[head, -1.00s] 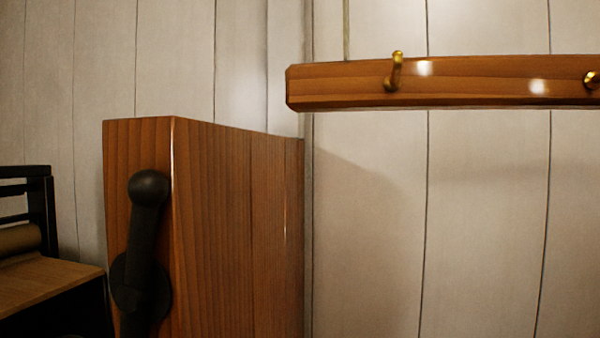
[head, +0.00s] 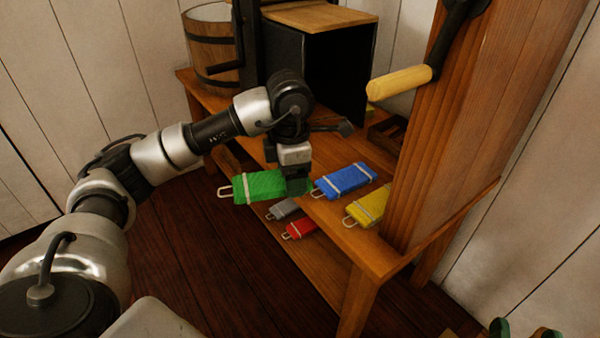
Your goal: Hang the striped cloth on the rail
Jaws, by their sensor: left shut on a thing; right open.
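My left gripper (head: 297,184) points down and is shut on the right end of a folded green cloth (head: 256,187). The cloth has a pale band and a wire loop at its left end, and reaches out past the bench's front edge. A blue cloth (head: 346,180) and a yellow cloth (head: 371,206), each with pale bands and a loop, lie on the bench top to its right. My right gripper (head: 524,331) shows only as two separated greenish tips at the bottom right, open. The rail with brass hooks is out of view now.
The wooden bench (head: 392,262) has a lower shelf with a grey cloth (head: 284,209) and a red cloth (head: 301,229). A wooden bucket (head: 212,55) and a black box (head: 318,65) stand behind. A tall wooden panel (head: 470,120) with a yellow-handled crank (head: 400,83) rises at the right.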

